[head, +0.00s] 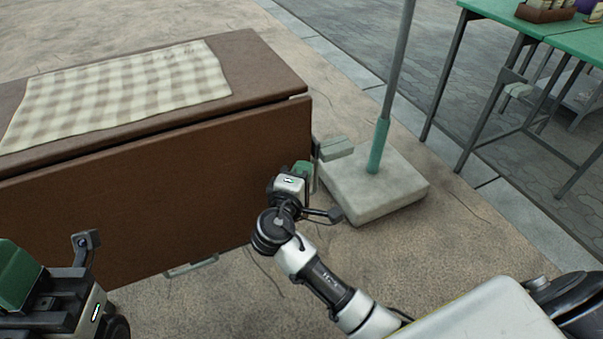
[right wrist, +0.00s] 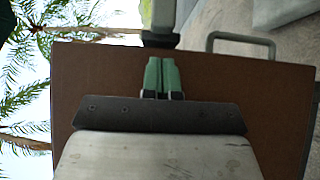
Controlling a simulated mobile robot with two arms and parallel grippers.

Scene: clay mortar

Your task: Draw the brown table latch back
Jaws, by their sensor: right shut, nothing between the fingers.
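The brown table (head: 160,205) stands at the left with its front leaf hanging down. A grey-green latch piece (head: 335,148) sticks out at its right end, and what seems the same piece shows at the top of the right wrist view (right wrist: 160,18). My right gripper (head: 304,168) is at the leaf's right edge, just left of the latch. Its green fingers are together (right wrist: 162,74) and empty, their tips close to the latch; I cannot tell whether they touch. My left gripper (head: 18,275) is at the lower left, in front of the leaf, its fingertips hard to make out.
A checkered cloth (head: 120,88) lies on the tabletop. A pale block base (head: 375,190) with a pole (head: 392,80) stands right of the latch. A metal loop handle (head: 191,266) is under the leaf. A green table (head: 575,40) stands at the far right.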

